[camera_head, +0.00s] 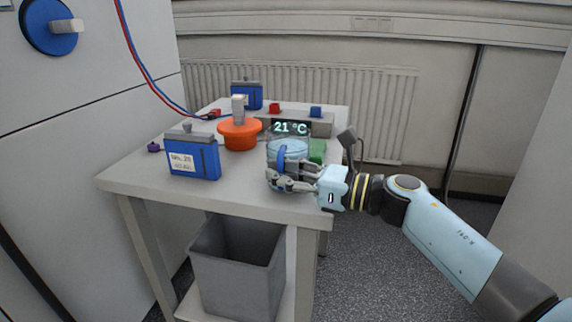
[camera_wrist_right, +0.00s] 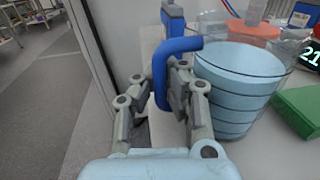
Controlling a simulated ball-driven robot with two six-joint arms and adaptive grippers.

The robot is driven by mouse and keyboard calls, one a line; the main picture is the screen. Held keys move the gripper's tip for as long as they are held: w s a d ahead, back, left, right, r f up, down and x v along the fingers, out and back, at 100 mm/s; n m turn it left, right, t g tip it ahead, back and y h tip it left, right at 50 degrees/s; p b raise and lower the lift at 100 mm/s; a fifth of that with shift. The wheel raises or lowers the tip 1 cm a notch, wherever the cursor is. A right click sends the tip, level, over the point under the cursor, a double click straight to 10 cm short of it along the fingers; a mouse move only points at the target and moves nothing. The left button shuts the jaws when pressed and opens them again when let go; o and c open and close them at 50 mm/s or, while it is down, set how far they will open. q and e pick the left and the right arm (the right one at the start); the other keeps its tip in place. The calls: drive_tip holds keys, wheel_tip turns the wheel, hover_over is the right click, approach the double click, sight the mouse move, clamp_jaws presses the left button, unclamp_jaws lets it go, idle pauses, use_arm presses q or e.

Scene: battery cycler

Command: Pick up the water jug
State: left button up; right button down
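The water jug (camera_head: 288,153) stands upright on the table's near right part. It is clear, holds light blue water and has a blue handle (camera_wrist_right: 160,75) on the side toward my right gripper. My right gripper (camera_head: 290,180) is at the jug's near side in the head view and hides its lower part. In the right wrist view the fingers of my right gripper (camera_wrist_right: 160,92) stand on both sides of the handle, with a gap visible beside it. The jug (camera_wrist_right: 238,85) is right of the fingers there. My left gripper is not in view.
The table (camera_head: 255,190) also bears a labelled blue battery (camera_head: 193,157), an orange pot (camera_head: 240,134), a display reading 21 °C (camera_head: 290,128) and another blue battery (camera_head: 246,95). A green block (camera_wrist_right: 300,108) is close beside the jug. A grey bin (camera_head: 238,262) stands below.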

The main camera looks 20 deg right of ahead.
sight(279, 154)
drive_tip(key=shift+r, duration=0.3)
drive_tip(key=shift+r+p, duration=0.5)
drive_tip(key=shift+r, duration=1.4)
drive_tip(key=s+d+r+p, duration=0.1)
drive_tip(key=s+d+r, duration=0.1)
drive_tip(key=s+r, duration=0.4)
drive_tip(key=shift+s+d+r+p, duration=0.15)
drive_tip(key=shift+s+r+p, duration=0.2)
drive_tip(key=shift+s, duration=2.3)
drive_tip(key=shift+s, duration=0.1)
